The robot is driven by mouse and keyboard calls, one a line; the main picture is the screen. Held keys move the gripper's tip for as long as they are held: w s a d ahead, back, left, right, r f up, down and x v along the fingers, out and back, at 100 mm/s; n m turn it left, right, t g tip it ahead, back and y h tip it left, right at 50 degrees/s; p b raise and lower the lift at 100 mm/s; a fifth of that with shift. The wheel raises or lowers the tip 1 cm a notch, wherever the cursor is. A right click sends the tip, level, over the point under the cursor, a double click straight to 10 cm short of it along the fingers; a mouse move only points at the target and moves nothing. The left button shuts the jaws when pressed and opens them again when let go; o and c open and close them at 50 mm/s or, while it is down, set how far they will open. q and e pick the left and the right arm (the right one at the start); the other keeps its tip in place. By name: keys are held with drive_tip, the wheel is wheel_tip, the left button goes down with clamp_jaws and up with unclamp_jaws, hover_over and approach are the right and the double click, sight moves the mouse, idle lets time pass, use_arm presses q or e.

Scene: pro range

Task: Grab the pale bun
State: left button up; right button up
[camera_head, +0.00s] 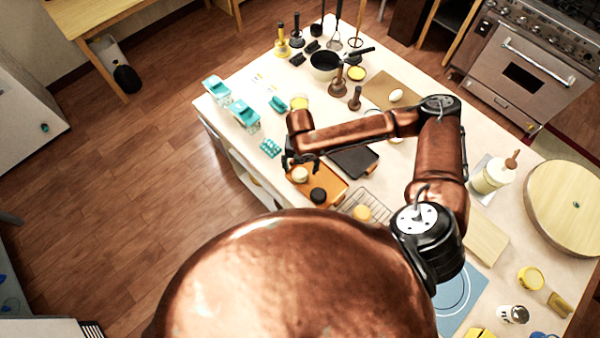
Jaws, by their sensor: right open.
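The pale bun (299,175) sits on the orange tray (331,186) at the left side of the table. A dark bun (318,195) lies just below it on the same tray. My right gripper (301,164) is open, with its dark fingers right at the upper edge of the pale bun. From this angle I cannot tell whether the fingers touch the bun or hover above it. My left gripper is not in view.
A golden bun (361,213) rests on a wire rack (373,204) to the lower right. A dark flat pan (354,161) lies beside the tray, partly under my right arm. Teal-and-white cartons (244,115) stand to the upper left. Utensils crowd the table's far end.

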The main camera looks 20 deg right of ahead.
sight(300, 173)
wheel_tip(300, 173, down, 4)
drive_tip(key=shift+w+d+f+p, duration=0.1)
drive_tip(key=shift+w+p, duration=0.05)
drive_tip(key=shift+p, duration=0.15)
drive_tip(key=shift+c, duration=0.3)
drive_tip(key=c, duration=1.1)
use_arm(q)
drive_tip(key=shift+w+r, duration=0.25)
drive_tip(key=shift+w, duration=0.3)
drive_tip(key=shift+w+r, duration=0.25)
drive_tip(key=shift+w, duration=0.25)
use_arm(e)
drive_tip(key=shift+c, duration=0.5)
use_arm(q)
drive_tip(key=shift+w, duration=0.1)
